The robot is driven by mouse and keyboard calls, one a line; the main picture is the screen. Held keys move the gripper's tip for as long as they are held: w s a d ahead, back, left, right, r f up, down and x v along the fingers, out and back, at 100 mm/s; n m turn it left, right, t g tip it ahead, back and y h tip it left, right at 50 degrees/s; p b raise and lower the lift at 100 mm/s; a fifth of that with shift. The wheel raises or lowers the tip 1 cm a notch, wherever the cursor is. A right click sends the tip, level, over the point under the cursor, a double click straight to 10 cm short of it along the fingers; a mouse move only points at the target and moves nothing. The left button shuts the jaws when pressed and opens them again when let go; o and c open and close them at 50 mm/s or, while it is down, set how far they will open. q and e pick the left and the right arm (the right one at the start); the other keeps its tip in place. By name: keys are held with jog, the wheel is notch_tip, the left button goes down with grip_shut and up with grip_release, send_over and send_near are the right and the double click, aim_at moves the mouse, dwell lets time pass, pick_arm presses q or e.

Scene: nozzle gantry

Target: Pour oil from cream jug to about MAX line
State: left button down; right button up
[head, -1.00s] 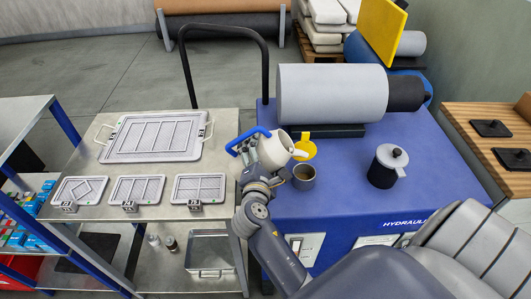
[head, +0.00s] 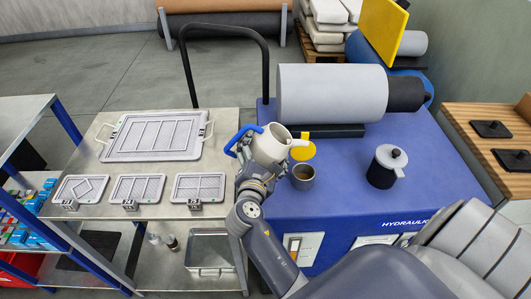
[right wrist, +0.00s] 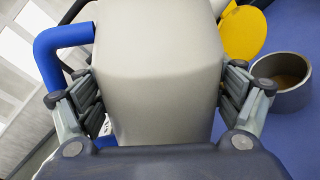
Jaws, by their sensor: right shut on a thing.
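The cream jug (head: 268,147) with a blue handle (head: 240,140) is in my right gripper (head: 257,178), held in the air left of a grey metal cup (head: 303,181). In the head view the jug looks close to upright, its spout toward the right and the cup. In the right wrist view the fingers (right wrist: 165,95) close on both sides of the jug body (right wrist: 160,70). The cup (right wrist: 283,95) shows brownish contents low inside; no MAX line can be made out. No oil stream shows. My left gripper is not in view.
A yellow round piece (head: 304,151) stands behind the cup on the blue hydraulic unit (head: 340,195). A grey lidded pot (head: 384,168) is to the right, a large grey cylinder (head: 330,93) behind. A metal table (head: 100,215) with several framed plates is at left.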

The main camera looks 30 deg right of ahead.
jog(key=shift+s+d+r+n+h, duration=0.1)
jog(key=shift+d+r+n+h, duration=0.15)
jog(key=shift+n, duration=0.35)
jog(key=shift+s+d+r+n+h, duration=0.15)
jog(key=shift+n+h, duration=0.1)
jog(key=shift+n, duration=0.35)
jog(key=shift+d+r+n+p, duration=0.15)
jog(key=shift+r+n+p, duration=0.15)
jog(key=shift+n+p, duration=0.2)
jog(key=shift+s+d+r+n+t+p, duration=0.1)
jog(key=shift+s+d+n+t+p, duration=0.3)
jog(key=shift+n+p, duration=0.35)
jog(key=shift+s+d+n+h, duration=0.1)
jog(key=shift+d+n+h, duration=0.25)
jog(key=shift+n+h, duration=0.2)
